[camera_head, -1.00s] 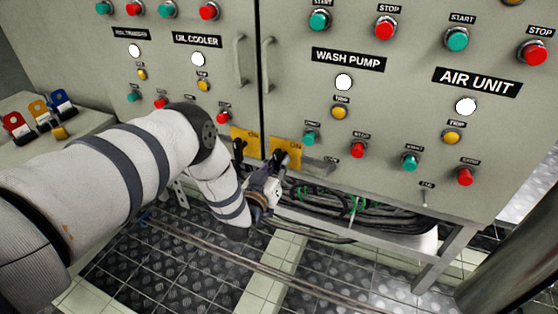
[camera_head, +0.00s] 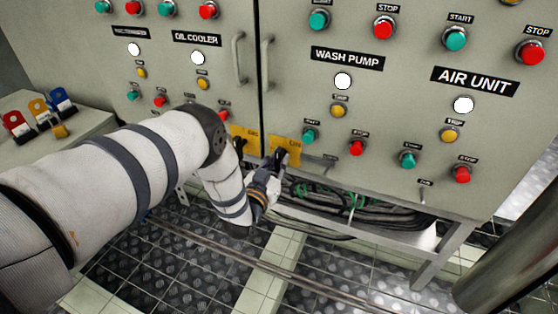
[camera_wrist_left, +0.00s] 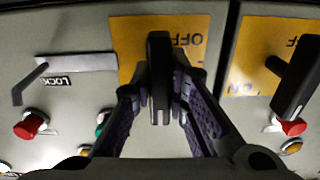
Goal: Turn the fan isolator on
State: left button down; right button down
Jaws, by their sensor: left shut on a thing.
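Two yellow isolator plates with black handles sit low on the cabinet, at its door seam. The plate on the right (camera_head: 287,150) has a black handle (camera_wrist_left: 160,75), upright in the left wrist view, with "OFF" legible beside it there. My left gripper (camera_head: 277,162) is at this plate, its fingers (camera_wrist_left: 158,92) shut on the handle from both sides. The other plate (camera_head: 242,136) has a slanted black handle (camera_wrist_left: 298,75), apart from my gripper. I cannot read which isolator is named for the fan. My right gripper is not in view.
A small lever (camera_wrist_left: 30,82) with a "LOCK" label sits beside the held plate. Start and stop buttons (camera_head: 357,147) are close above. Cables (camera_head: 345,200) hang under the cabinet. A dark pole (camera_head: 510,255) stands at the right. Tiled floor lies below.

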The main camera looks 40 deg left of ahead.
pick_arm(q)
jog(key=c, duration=1.6)
grip_release()
jog(key=shift+o, duration=0.2)
jog(key=v, duration=1.2)
